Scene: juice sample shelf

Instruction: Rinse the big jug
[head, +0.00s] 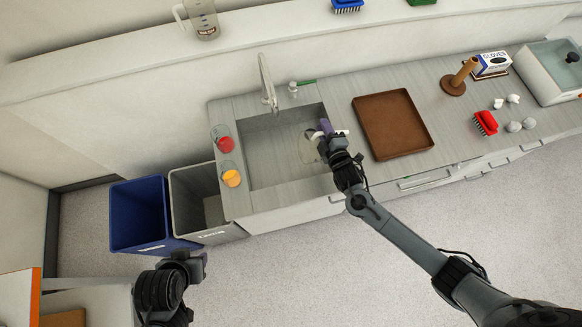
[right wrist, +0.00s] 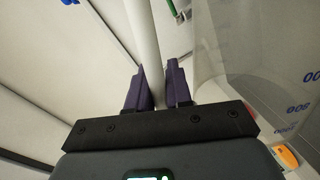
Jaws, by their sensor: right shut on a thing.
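A clear jug (head: 308,147) is held over the right part of the sink (head: 262,157). Its see-through wall with blue measuring marks fills the right of the right wrist view (right wrist: 297,107). My right gripper (head: 327,127) is shut on its pale handle, which runs between the purple fingers (right wrist: 158,88). The jug's exact tilt and whether it touches the sink are unclear. The faucet (head: 268,84) stands at the sink's back edge, left of the jug. My left gripper (head: 193,265) is low at the left, away from the counter; its fingers do not show clearly.
Jars with red (head: 225,144) and orange (head: 232,178) contents stand left of the sink. A brown tray (head: 427,143) lies to its right. Another jug (head: 203,20) stands on the shelf. Blue (head: 140,215) and grey (head: 186,190) bins stand left of the counter.

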